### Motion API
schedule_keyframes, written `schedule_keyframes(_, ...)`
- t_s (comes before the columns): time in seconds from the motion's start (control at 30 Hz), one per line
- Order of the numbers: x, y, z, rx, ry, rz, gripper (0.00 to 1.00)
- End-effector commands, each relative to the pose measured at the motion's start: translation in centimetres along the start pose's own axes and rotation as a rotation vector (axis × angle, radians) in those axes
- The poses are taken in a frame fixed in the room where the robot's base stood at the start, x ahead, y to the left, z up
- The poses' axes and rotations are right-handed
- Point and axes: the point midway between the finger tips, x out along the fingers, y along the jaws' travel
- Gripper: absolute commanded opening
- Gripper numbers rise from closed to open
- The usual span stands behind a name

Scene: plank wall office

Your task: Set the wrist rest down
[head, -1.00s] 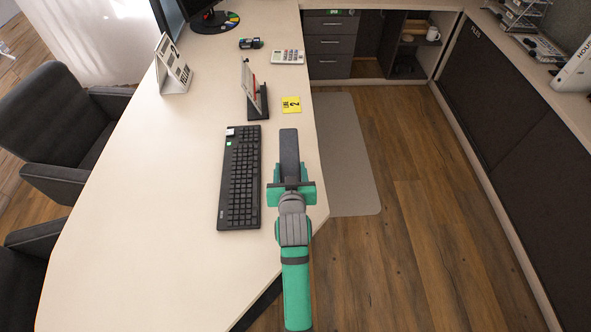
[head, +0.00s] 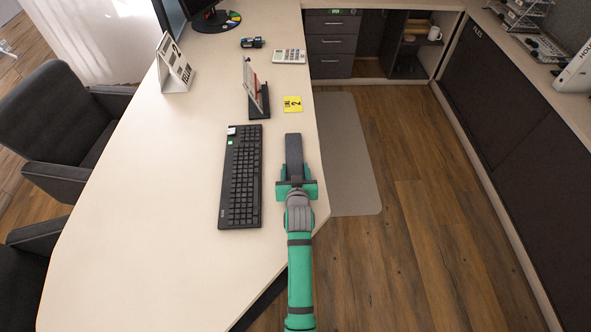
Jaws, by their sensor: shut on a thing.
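The wrist rest (head: 294,152) is a long dark grey bar that sticks out forward past my gripper. My gripper (head: 296,182), green and grey, is shut on its near part and hides that end. The bar is over the desk near the desk's right edge, roughly parallel to the black keyboard (head: 241,178) and to the right of it, with a gap between. Whether the bar touches the desk top cannot be told from this view.
The pale desk (head: 150,190) is bare left of the keyboard. A yellow card (head: 292,103) lies just beyond the wrist rest. A dark-based stand (head: 258,100), a calculator (head: 288,56) and a desk calendar (head: 173,65) stand farther back. Floor lies to the right.

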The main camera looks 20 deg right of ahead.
Motion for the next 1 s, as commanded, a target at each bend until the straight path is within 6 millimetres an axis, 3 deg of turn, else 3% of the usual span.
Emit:
schedule_keyframes(0.27,0.1,-0.1,0.1,-0.001,0.001,-0.001,0.23)
schedule_keyframes(0.3,0.1,-0.1,0.2,-0.001,0.0,-0.001,0.58)
schedule_keyframes(0.37,0.1,-0.1,0.2,-0.001,0.0,-0.001,0.69)
schedule_keyframes(0.73,-0.1,-0.1,-0.1,-0.001,0.001,-0.001,0.69)
schedule_keyframes(1.0,-4.4,-0.1,0.0,-0.002,-0.001,-0.001,0.69)
